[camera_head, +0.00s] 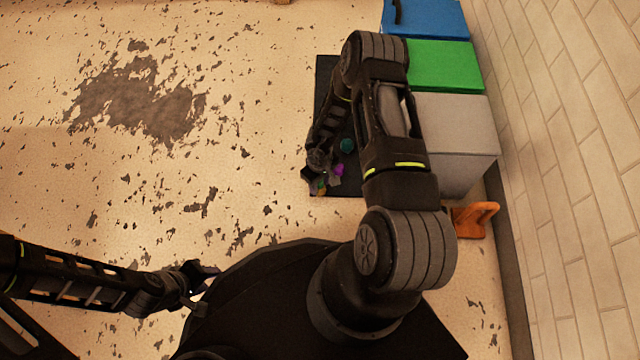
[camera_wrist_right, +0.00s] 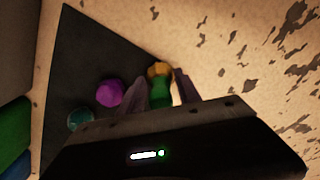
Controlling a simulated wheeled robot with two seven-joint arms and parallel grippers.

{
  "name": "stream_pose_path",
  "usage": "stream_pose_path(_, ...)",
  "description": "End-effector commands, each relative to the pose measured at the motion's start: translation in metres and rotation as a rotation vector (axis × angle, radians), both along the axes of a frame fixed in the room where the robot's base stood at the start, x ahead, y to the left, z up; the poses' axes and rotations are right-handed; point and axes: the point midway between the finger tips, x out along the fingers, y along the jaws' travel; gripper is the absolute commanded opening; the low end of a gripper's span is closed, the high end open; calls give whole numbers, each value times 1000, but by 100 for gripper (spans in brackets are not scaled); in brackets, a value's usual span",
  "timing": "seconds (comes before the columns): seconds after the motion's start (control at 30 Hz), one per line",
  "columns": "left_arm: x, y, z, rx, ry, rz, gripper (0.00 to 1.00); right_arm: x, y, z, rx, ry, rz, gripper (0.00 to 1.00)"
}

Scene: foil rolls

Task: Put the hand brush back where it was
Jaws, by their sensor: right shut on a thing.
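My right gripper (camera_head: 322,183) is low over the near left corner of a dark mat (camera_head: 328,78). In the right wrist view its fingers (camera_wrist_right: 166,88) are on either side of a small green thing with a yellow end (camera_wrist_right: 160,92). The gripper is shut on this thing. I cannot tell whether it is the hand brush, and no other thing is clearly a brush. My left gripper (camera_head: 204,287) is open and empty, low at the left, far from the mat.
A purple round thing (camera_head: 338,170) and a teal round thing (camera_head: 347,144) lie on the mat. Blue (camera_head: 430,18), green (camera_head: 445,66) and grey (camera_head: 450,125) boxes line the brick wall (camera_head: 570,130). An orange object (camera_head: 470,218) stands beside the grey box. The floor at left is clear.

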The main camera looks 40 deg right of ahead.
Motion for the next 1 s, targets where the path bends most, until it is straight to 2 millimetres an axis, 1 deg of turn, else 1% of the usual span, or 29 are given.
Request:
stream_pose_path(0.13, 0, 0, 1, 0, 0, 0, 36, 0, 0, 1, 0, 0, 0, 0)
stream_pose_path(0.27, 0, 0, -2, -1, 0, 0, 36, 0, 0, -3, 1, 0, 0, 0)
stream_pose_path(0.3, 0, 0, -1, -1, 0, 0, 36, 0, 0, -2, 0, 0, 0, 42)
stream_pose_path(0.53, 0, 0, -1, -1, 0, 0, 36, 0, 0, -2, 0, 0, 0, 61)
stream_pose_path(0.57, 0, 0, -1, -1, 0, 0, 36, 0, 0, -2, 0, 0, 0, 62)
stream_pose_path(0.83, 0, 0, 0, -1, 0, 0, 36, 0, 0, 0, 0, 0, 1, 62)
stream_pose_path(0.93, 0, 0, 4, 0, 1, -1, 36, 0, 0, 6, 0, 0, 0, 62)
stream_pose_path(1.0, -1, 0, 9, 0, 1, -1, 36, 0, 0, 14, 1, -1, -1, 62)
